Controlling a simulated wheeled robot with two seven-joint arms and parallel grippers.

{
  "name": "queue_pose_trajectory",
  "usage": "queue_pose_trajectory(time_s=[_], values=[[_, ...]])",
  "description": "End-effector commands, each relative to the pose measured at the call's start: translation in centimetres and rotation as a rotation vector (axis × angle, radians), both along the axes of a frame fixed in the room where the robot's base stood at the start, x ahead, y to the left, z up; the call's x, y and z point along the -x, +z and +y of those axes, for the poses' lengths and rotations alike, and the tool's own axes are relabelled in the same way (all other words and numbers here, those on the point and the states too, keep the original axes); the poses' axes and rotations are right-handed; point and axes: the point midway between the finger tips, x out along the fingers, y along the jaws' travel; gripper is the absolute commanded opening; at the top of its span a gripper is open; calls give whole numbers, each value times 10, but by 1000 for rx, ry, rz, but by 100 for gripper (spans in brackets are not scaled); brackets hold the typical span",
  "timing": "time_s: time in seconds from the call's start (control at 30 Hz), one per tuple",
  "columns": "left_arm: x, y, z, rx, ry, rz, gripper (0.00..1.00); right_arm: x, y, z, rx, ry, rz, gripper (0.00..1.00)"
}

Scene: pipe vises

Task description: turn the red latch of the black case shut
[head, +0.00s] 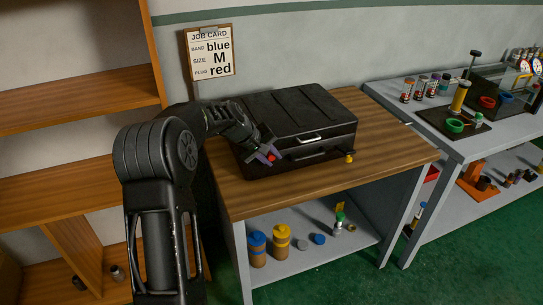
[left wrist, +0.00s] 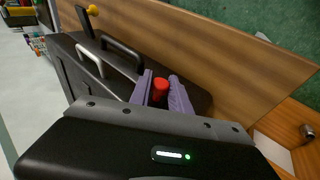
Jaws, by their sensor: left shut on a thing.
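The black case (head: 295,112) lies closed on the wooden workbench, with its handles on the front side. The red latch (head: 271,157) is at the left part of the case's front. My left gripper (head: 268,155) is at this latch, with its purple fingers on both sides of it. In the left wrist view the red latch (left wrist: 160,86) shows between the two fingertips (left wrist: 162,92), and the gripper is shut on it. A yellow latch (head: 349,158) is at the right end of the case front. My right gripper is not in view.
The workbench top (head: 385,140) is bare to the right of the case. A job card (head: 210,53) hangs on the wall behind. Jars (head: 281,238) stand on the shelf below. A grey bench (head: 460,145) with pipe parts stands at right, wooden shelving (head: 80,100) at left.

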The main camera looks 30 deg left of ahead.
Motion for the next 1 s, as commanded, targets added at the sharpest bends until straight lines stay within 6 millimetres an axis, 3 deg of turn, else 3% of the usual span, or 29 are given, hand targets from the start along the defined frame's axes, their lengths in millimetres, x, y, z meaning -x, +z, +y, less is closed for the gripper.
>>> queue_pose_trajectory(time_s=[0.37, 0.4, 0.63, 1.0], values=[[-1, 0, 1, 4, 2, 2, 0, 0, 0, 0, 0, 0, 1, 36], [-1, 0, 1, 4, 2, 2, 25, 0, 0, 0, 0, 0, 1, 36], [0, 0, 0, 4, 1, 2, 44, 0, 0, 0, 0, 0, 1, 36], [2, 4, 1, 4, 1, 0, 45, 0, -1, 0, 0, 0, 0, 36]])
